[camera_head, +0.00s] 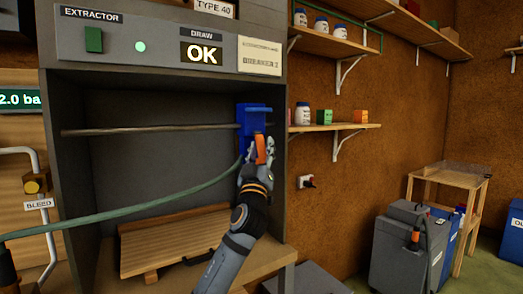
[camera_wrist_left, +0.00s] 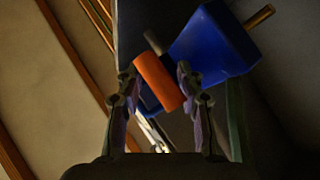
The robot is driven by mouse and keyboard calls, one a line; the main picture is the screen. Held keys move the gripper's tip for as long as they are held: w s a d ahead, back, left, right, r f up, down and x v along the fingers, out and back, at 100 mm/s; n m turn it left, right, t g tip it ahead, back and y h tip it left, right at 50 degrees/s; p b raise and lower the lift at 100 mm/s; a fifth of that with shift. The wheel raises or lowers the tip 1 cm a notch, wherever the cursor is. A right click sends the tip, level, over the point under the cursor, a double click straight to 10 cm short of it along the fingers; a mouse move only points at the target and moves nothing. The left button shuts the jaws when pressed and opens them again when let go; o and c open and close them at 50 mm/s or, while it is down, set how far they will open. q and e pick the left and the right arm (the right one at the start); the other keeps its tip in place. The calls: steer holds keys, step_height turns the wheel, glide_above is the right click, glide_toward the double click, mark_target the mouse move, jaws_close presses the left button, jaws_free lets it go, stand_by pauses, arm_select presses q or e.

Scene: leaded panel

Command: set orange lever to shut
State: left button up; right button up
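The orange lever (camera_head: 260,149) sticks out from a blue block (camera_head: 254,121) on the rail inside the extractor cabinet, near its right wall. In the left wrist view the lever (camera_wrist_left: 158,82) is a short orange cylinder on a dark stem, tilted beside the blue block (camera_wrist_left: 215,42). My left gripper (camera_head: 258,160) is at the lever. In the wrist view its fingers (camera_wrist_left: 158,76) stand apart, one on each side of the lever. I cannot tell whether either finger touches it. My right gripper is not in view.
A metal rail (camera_head: 150,130) crosses the cabinet. A green hose (camera_head: 150,204) runs left from near the block. A slatted wooden board (camera_head: 175,240) stands below. The cabinet panel has a green switch (camera_head: 94,39) and an OK display (camera_head: 201,54). A grey trolley (camera_head: 405,250) stands right.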

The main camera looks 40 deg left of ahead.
arm_select(q)
steer(key=v, duration=1.2)
stand_by(0.3)
